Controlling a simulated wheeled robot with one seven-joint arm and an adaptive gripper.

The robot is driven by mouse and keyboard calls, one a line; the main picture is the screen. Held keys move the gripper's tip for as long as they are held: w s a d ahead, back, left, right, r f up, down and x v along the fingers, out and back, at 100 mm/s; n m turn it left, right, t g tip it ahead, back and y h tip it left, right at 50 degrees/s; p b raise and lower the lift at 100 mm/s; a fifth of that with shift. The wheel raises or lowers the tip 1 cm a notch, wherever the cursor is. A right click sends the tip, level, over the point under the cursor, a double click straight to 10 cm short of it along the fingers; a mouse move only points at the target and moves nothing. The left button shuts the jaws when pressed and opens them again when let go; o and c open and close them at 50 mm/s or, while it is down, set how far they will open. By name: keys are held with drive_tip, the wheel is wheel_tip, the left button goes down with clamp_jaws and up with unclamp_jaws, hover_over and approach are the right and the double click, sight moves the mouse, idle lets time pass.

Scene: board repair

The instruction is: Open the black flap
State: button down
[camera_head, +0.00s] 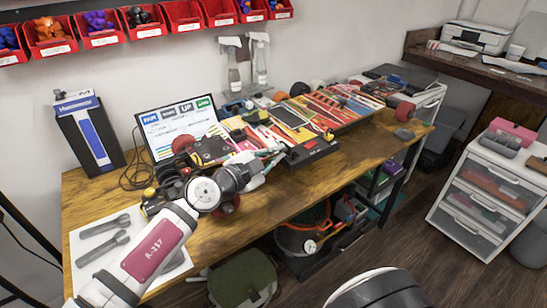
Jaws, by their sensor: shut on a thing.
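My arm reaches over the workbench (270,213) from the lower left. My gripper (280,153) is small in the view, its fingers at the left end of a black part with a red mark (311,151) at the bench's front edge. This part looks like the black flap. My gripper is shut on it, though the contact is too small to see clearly. How far the flap is open cannot be told. My wrist hides part of the bench behind it.
A laptop-like screen (180,125) and a blue-black box (88,135) stand at the back left. Colourful boards and tools (335,105) crowd the bench to the right. Wrenches (104,237) lie at the left front. A white drawer unit (487,195) stands at right.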

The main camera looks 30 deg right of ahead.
drive_tip(key=shift+w+f, duration=0.15)
drive_tip(key=shift+w, duration=0.05)
drive_tip(key=c, duration=1.9)
unclamp_jaws()
drive_tip(key=v, duration=1.2)
drive_tip(key=shift+f, duration=0.1)
